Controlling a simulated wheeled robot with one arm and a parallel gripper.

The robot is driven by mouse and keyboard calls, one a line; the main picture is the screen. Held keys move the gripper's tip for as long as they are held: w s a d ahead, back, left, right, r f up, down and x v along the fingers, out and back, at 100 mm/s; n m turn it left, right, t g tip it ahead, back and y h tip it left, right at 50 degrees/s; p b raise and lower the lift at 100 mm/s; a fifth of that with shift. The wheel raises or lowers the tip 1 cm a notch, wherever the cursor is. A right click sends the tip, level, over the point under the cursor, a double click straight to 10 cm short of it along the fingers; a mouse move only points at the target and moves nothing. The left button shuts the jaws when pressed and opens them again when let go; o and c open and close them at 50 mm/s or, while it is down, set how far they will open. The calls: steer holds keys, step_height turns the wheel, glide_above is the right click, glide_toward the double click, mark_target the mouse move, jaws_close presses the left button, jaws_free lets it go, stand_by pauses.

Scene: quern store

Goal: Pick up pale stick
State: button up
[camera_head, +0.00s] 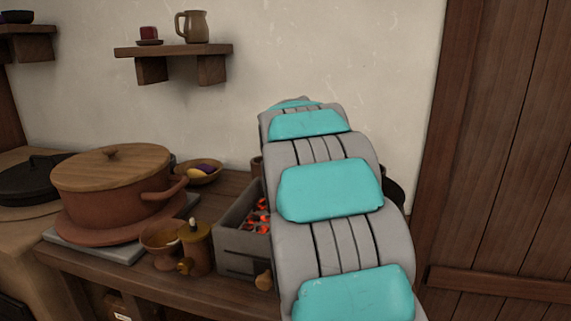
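I cannot make out a pale stick for certain. A small pale tip (193,223) shows at the top of a brown lidded pot (196,248) on the wooden counter, but I cannot tell whether it is a stick or part of the pot. My grey and turquoise arm rises through the middle right of the view and hides part of the counter and wall behind it. My gripper does not show.
A large clay pot (110,185) stands on the counter (80,262) at left. Near my arm are a grey box (238,240) with glowing coals and a small bowl (161,243). A wall shelf (175,50) holds a mug (193,27). A wooden door (510,160) is at right.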

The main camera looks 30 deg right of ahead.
jaws_close()
steer(key=shift+r, duration=0.1)
stand_by(0.9)
